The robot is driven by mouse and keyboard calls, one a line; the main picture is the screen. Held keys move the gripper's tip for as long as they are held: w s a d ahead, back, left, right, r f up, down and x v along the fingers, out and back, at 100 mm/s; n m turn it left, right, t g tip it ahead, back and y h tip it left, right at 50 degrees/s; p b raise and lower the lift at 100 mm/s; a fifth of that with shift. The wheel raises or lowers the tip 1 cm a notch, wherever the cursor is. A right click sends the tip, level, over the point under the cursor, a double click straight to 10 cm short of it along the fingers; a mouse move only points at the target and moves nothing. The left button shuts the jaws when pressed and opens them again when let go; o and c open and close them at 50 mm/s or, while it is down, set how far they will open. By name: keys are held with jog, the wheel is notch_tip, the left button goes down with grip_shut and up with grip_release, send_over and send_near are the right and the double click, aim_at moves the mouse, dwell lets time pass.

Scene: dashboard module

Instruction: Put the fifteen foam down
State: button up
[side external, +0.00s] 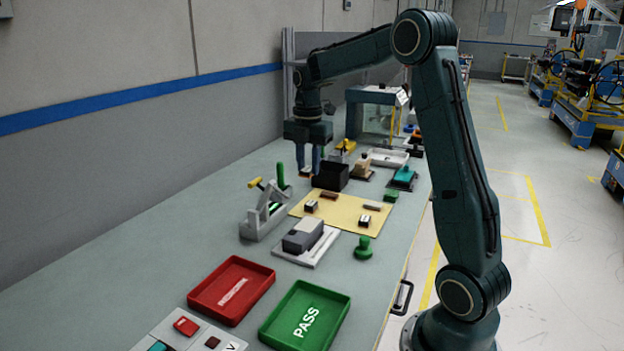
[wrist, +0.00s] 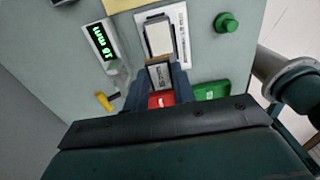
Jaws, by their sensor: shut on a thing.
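My gripper (side external: 308,170) hangs low beside the black box at the back of the bench, with a small piece between its fingers. In the wrist view my gripper (wrist: 160,96) is shut on a small grey block with a tan edge, which I take as the foam (wrist: 161,76). Its dark label is too small to read surely. A gauge with a lit green display (wrist: 103,42), seemingly reading 15 mm, stands at upper left in the wrist view. What lies directly under the held foam is hidden.
The black box (side external: 330,176) is close to my fingers. A yellow mat (side external: 340,213) holds several small blocks. Nearer are a clamp device (side external: 264,214), a grey block on a white plate (side external: 303,236), a green knob (side external: 363,249), a red tray (side external: 232,288) and a green PASS tray (side external: 306,318).

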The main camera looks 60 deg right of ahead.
aim_at(309, 223)
jog(key=shift+f, duration=7.15)
jog(key=shift+f, duration=0.15)
jog(key=o, duration=0.9)
jog(key=shift+o, duration=0.2)
notch_tip(309, 223, up, 12)
jog(key=shift+f, duration=0.1)
jog(key=shift+r, duration=0.3)
